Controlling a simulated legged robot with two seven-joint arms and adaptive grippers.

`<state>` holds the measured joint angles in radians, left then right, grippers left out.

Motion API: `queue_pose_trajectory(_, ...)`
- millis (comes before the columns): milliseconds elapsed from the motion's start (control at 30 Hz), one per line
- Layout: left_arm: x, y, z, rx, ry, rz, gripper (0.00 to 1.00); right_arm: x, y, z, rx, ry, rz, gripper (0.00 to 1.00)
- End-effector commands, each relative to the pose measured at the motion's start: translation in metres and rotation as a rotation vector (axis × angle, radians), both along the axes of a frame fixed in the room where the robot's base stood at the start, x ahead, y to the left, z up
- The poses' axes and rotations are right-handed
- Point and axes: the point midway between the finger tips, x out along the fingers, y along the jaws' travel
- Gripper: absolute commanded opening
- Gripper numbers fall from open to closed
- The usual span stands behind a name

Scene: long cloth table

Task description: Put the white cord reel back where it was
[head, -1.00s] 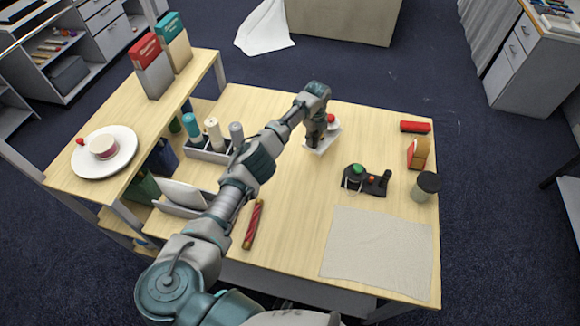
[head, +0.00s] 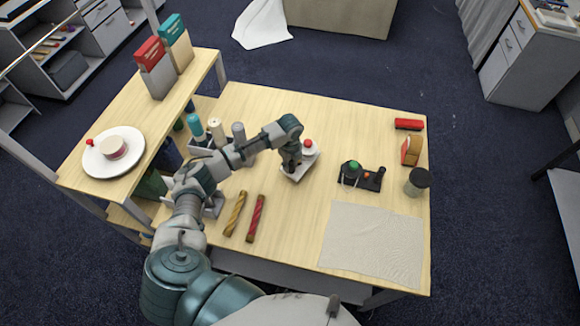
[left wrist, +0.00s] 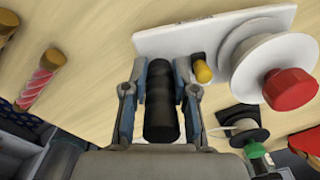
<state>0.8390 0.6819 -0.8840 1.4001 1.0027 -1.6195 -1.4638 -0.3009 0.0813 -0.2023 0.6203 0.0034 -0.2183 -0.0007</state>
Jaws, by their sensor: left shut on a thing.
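The white cord reel (head: 312,157) has a white base plate, a white drum, a red knob, a yellow peg and a black handle. My left gripper (head: 290,166) is at the left end of its base in the head view. In the left wrist view the jaws of the gripper (left wrist: 160,105) are shut on the black handle, with the white drum of the reel (left wrist: 245,50) to the right. I cannot tell whether its base touches the table. My right gripper is not in view.
A black reel (head: 370,180) with a green knob stands to the right. A grey cloth (head: 375,243), a dark-lidded jar (head: 418,182), and yellow (head: 235,213) and red (head: 256,218) rods lie around. A raised shelf (head: 133,111) stands left. The table centre is clear.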

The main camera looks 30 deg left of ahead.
Motion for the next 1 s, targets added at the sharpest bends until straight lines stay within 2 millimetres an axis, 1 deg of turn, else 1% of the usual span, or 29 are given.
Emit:
queue_pose_trajectory(33,-0.001,-0.001,-0.007,0.0,0.003,0.0,0.0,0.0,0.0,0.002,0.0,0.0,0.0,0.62)
queue_pose_trajectory(133,0.0,0.0,-0.021,0.001,0.002,0.0,0.0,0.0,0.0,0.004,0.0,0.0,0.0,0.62)
queue_pose_trajectory(200,0.0,0.0,-0.025,0.001,-0.001,-0.001,0.0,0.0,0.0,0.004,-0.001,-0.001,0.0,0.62)
queue_pose_trajectory(333,0.0,0.001,-0.025,0.0,-0.001,-0.001,0.0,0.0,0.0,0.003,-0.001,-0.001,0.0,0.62)
queue_pose_trajectory(367,0.0,0.001,-0.025,0.0,0.0,-0.001,0.32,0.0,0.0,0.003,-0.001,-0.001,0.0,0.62)
queue_pose_trajectory(400,0.0,0.001,-0.025,0.0,0.0,-0.001,0.42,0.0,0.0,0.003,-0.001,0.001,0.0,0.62)
queue_pose_trajectory(433,0.0,0.001,-0.025,0.0,0.0,-0.001,0.49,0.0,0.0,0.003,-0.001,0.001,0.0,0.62)
queue_pose_trajectory(467,0.0,0.001,-0.025,0.0,0.0,-0.001,0.52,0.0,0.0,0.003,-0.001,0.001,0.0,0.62)
queue_pose_trajectory(767,0.0,0.001,-0.024,0.0,-0.001,-0.001,0.52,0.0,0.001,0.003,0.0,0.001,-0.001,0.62)
queue_pose_trajectory(867,0.001,0.001,-0.016,-0.001,-0.002,-0.001,0.52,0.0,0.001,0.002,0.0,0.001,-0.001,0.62)
queue_pose_trajectory(967,0.001,0.001,0.001,0.0,-0.003,-0.001,0.52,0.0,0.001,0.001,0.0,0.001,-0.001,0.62)
queue_pose_trajectory(1000,0.001,0.001,0.01,0.0,-0.005,-0.001,0.52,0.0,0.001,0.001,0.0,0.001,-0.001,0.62)
